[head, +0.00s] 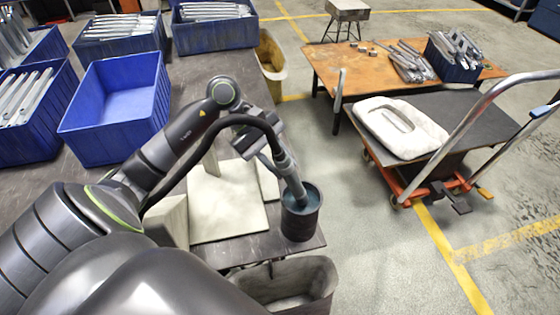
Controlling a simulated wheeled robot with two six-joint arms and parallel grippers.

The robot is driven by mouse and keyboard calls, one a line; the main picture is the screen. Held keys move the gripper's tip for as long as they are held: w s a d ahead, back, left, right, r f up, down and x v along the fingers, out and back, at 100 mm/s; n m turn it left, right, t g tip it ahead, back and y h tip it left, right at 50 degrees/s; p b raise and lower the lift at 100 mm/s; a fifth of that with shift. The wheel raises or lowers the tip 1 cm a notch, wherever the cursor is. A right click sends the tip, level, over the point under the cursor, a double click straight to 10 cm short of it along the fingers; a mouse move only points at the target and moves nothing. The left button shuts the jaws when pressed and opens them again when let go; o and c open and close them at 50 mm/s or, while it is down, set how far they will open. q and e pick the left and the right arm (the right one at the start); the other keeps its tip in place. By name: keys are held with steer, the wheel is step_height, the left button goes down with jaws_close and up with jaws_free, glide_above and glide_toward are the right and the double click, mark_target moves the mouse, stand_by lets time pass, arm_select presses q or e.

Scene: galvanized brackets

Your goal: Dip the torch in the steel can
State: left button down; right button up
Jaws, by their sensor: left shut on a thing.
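My left gripper (262,150) is shut on the torch (287,167), a grey rod-like tool with a black hose running back along my arm. The torch points down and to the right. Its lower end is over the mouth of the steel can (301,222), and its tip appears to be inside the rim. The can is a dark cylinder with bluish contents, standing upright at the near right corner of the dark table. How deep the tip sits is hard to tell. My right gripper is not in view.
Pale boards (228,205) stand and lie left of the can. An empty blue bin (118,105) and bins of brackets are at the back left. A grey tub (290,285) is below the table edge. A cart (490,120) stands right, across open floor.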

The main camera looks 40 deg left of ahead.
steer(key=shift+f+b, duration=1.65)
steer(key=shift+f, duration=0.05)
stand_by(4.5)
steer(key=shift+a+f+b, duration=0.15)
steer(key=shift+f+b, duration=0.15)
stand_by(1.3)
